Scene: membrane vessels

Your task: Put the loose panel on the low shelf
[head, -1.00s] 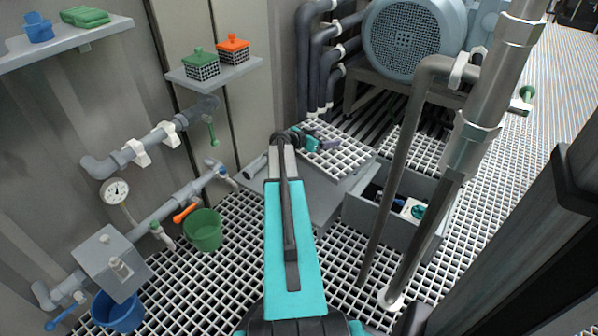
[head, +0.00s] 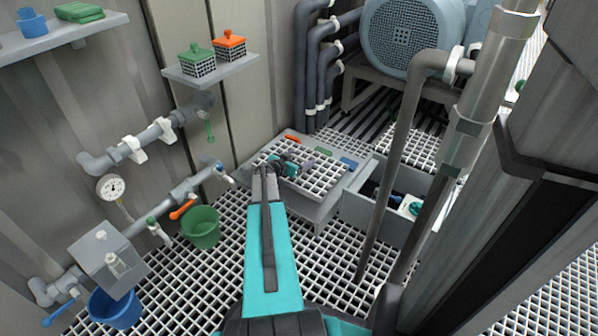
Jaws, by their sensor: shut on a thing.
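The loose panel (head: 322,181) is a pale grating of square mesh. It lies roughly level over the low shelf (head: 317,213), a grey slab near the floor by the back wall, and covers much of its top. I cannot tell whether the panel touches the shelf or hangs just above it. My gripper (head: 291,167), dark with teal parts, is shut on the panel near its left side. My arm hides part of the panel's left end and the fingertips are small and partly hidden.
Orange (head: 292,138), green (head: 325,152) and blue (head: 348,163) pieces lie along the shelf's back edge. A grey bin (head: 372,218) with small items stands to the right. Slanted pipes (head: 398,150) rise in front of it. A green bucket (head: 201,228) is at left.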

